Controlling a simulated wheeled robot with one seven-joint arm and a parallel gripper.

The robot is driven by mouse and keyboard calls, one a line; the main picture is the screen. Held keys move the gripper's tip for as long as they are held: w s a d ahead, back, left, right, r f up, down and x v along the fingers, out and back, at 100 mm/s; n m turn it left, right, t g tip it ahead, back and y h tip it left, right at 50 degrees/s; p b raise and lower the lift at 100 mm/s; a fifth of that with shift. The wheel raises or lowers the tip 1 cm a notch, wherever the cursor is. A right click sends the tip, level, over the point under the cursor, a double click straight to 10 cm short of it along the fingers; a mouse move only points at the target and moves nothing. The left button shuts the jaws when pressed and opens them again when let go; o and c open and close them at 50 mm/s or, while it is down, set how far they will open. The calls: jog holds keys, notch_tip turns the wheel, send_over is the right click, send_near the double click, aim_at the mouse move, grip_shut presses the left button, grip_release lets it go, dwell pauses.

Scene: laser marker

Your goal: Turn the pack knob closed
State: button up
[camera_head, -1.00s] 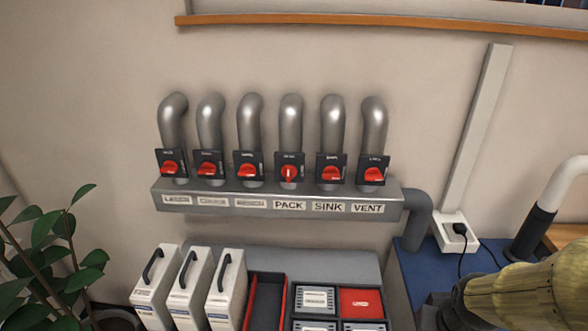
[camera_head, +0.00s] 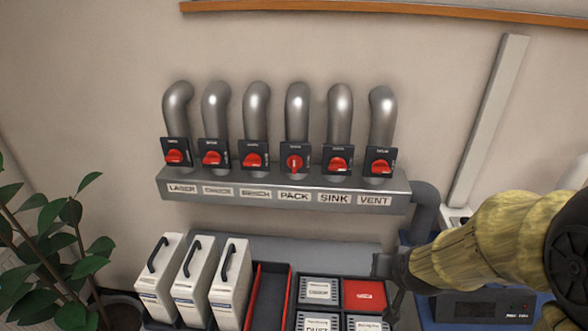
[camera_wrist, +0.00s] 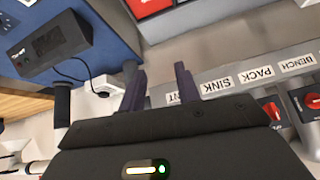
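The pack knob (camera_head: 294,163) is a red rotary handle on a dark square plate, on the pipe above the PACK label (camera_head: 294,195). Its handle points upright, while the other knobs' handles lie roughly sideways. My gripper (camera_head: 388,275) is below and right of the manifold in the head view, well apart from the knob. In the wrist view, my gripper (camera_wrist: 160,69) has its two dark fingers spread with nothing between them. The PACK label shows there too (camera_wrist: 255,75). Red knobs show at the right edge, partly hidden by the gripper body; which is which is unclear.
The sink knob (camera_head: 337,165) and vent knob (camera_head: 381,167) sit right of the pack knob, with several others left. White canisters (camera_head: 195,285) and a dark tray (camera_head: 270,295) stand below. A plant (camera_head: 60,250) is at left. A black box (camera_wrist: 48,43) rests on blue.

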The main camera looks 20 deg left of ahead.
jog(key=w+a+r+n+t+y, duration=0.1)
jog(key=w+a+r+t, duration=0.15)
jog(key=a, duration=0.55)
jog(key=w+a+r+t+y, duration=0.1)
jog(key=w+a+t, duration=0.2)
jog(key=a, duration=0.4)
jog(key=s+a+r+t, duration=0.3)
jog(key=a+r+t, duration=0.1)
jog(key=a, duration=0.5)
jog(key=shift+s+a+r+t, duration=0.2)
jog(key=shift+s+a+t, duration=0.2)
jog(key=shift+t, duration=0.15)
jog(key=shift+w, duration=0.1)
jog(key=p, duration=0.6)
send_near(294, 166)
jog(key=shift+n+y, duration=0.3)
jog(key=shift+y, duration=0.1)
jog(key=x, duration=0.8)
jog(key=shift+w+d, duration=0.15)
jog(key=shift+w, duration=0.15)
jog(key=shift+b, duration=0.3)
